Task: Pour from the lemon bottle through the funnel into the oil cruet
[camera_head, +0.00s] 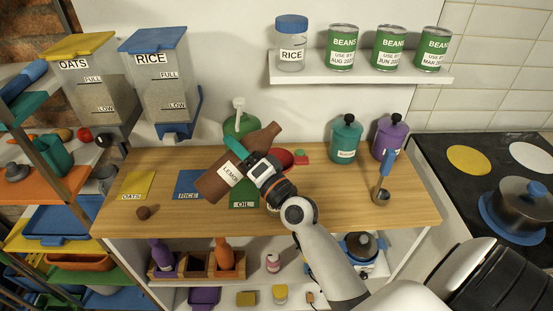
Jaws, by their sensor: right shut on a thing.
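The brown lemon bottle (212,184), with a white LEMON label, is tilted above the counter in the camera_head view. Its base points down left and its narrower end up right. My right gripper (248,165) is shut on it around the middle. A green vessel with a white top (240,124) stands behind it, partly hidden; I cannot tell if this is the oil cruet. A teal piece (234,146) shows beside the bottle; I cannot tell if it is the funnel. A green OIL mat (244,199) lies below, partly covered. My left gripper is not in view.

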